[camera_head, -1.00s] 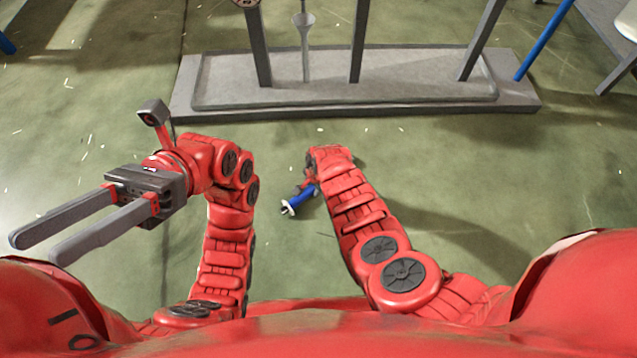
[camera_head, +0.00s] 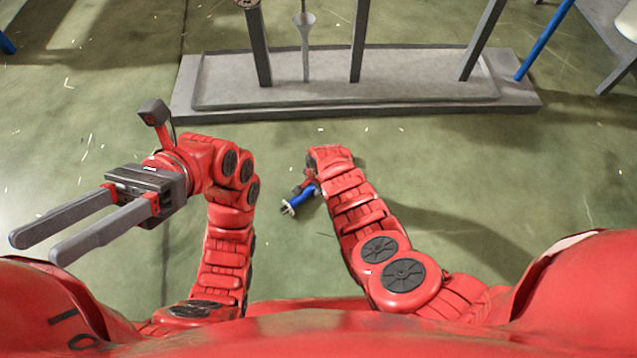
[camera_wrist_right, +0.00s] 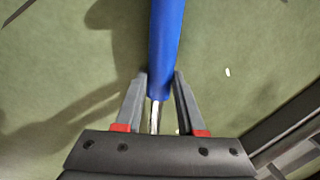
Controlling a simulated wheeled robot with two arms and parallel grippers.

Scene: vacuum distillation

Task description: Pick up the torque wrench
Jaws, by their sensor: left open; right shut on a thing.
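The torque wrench has a blue handle (camera_wrist_right: 166,40) and a thin silver shaft (camera_wrist_right: 154,117) in the right wrist view. My right gripper (camera_wrist_right: 160,78) is shut on it, with a finger on each side near where the blue part meets the shaft. The far end of the handle is cut off by the top edge of that view. In the head view a short blue piece with a pale end (camera_head: 303,199) shows beside my right wrist; my right arm hides the rest and the right fingers. My left gripper (camera_head: 33,248) is open and empty at the far left.
A grey stand base (camera_head: 350,109) with upright posts lies on the floor ahead. A blue leg (camera_head: 545,40) stands at its right end. The green floor (camera_head: 480,200) right of my right arm is clear.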

